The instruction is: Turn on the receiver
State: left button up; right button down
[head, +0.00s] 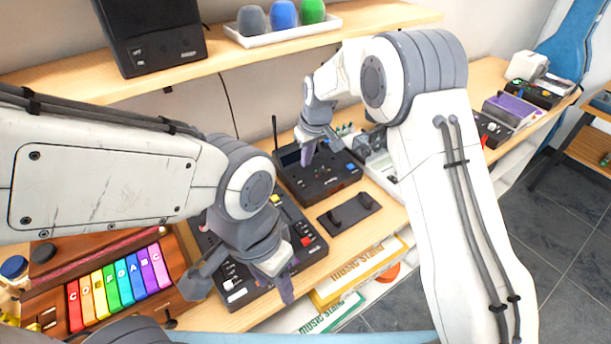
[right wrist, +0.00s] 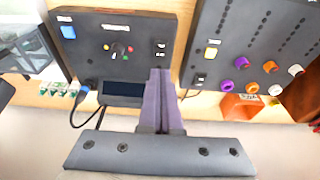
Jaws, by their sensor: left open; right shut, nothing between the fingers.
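The receiver is likely the black box (head: 325,182) with an antenna, a dark display, small coloured buttons and a blue button (head: 351,167). In the right wrist view the box (right wrist: 130,65) is upside down, with its blue button (right wrist: 68,32) at upper left and display (right wrist: 122,87) near the fingers. My right gripper (head: 307,155) is shut and empty over the box's back part; its purple fingers also show in the right wrist view (right wrist: 160,75). I cannot tell whether they touch it. My left gripper (head: 240,287) is open and empty over the front mixer.
A black mixer (head: 315,250) with knobs and sliders stands in front of the box. A black double pedal (head: 349,211) lies beside it. A rainbow-keyed instrument (head: 120,283) is at left. A shelf (head: 230,62) with a speaker (head: 150,35) hangs above.

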aim_at(304, 185)
jog(key=p+x, duration=0.1)
jog(key=x, duration=0.1)
jog(key=p+x, duration=0.1)
jog(key=x, duration=0.1)
jog(key=s+x, duration=0.1)
jog(key=x, duration=0.2)
jog(key=shift+d+f+p, duration=0.25)
jog(key=shift+d+p, duration=0.05)
jog(key=shift+p, duration=0.1)
jog(key=shift+f, duration=0.6)
